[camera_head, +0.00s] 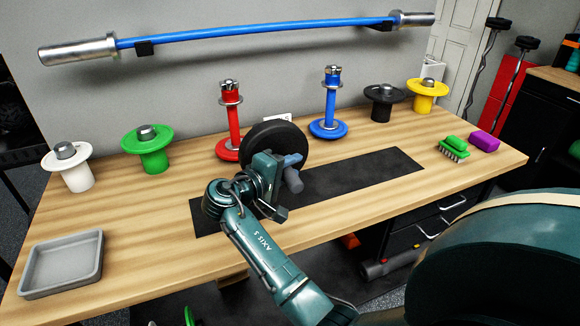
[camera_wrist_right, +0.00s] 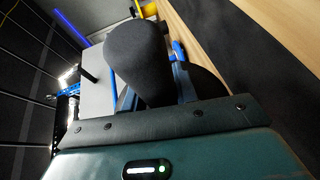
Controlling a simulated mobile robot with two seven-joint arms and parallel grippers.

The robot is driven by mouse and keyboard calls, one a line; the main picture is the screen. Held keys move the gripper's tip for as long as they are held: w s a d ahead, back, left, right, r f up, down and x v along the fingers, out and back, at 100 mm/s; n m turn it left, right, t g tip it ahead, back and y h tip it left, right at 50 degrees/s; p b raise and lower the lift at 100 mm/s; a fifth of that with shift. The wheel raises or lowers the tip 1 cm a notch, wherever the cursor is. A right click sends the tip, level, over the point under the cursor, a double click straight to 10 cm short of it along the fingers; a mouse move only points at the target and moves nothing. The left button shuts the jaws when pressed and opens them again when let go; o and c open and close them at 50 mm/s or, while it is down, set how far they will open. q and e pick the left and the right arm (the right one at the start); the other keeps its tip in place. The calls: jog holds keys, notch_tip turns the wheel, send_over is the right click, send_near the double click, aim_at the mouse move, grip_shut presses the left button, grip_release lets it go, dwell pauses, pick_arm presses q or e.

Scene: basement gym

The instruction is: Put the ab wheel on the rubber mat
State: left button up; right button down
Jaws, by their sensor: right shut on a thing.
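The ab wheel (camera_head: 272,135) is a black disc with grey handles, one of which (camera_head: 293,181) sticks out toward the front. My right gripper (camera_head: 284,167) is shut on it near this handle. In the right wrist view the dark rounded handle (camera_wrist_right: 137,55) stands up between the jaws, and part of the black wheel (camera_wrist_right: 207,84) shows behind it. The black rubber mat (camera_head: 375,170) lies flat on the wooden bench. The wheel appears over or behind the mat's left-middle part; whether it touches is hidden by my gripper. My left gripper is not in view.
Red (camera_head: 231,120) and blue (camera_head: 329,110) posts stand behind the wheel. White (camera_head: 70,165), green (camera_head: 149,150), black (camera_head: 383,102) and yellow (camera_head: 427,95) flanged pieces line the back. A grey tray (camera_head: 62,264) is front left; a green brush (camera_head: 453,148) and purple block (camera_head: 484,141) are right.

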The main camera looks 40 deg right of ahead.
jog(key=shift+f+b, duration=1.7)
jog(key=shift+f, duration=0.4)
jog(key=c, duration=1.3)
grip_release()
jog(key=shift+o, duration=1.4)
jog(key=shift+f, duration=0.15)
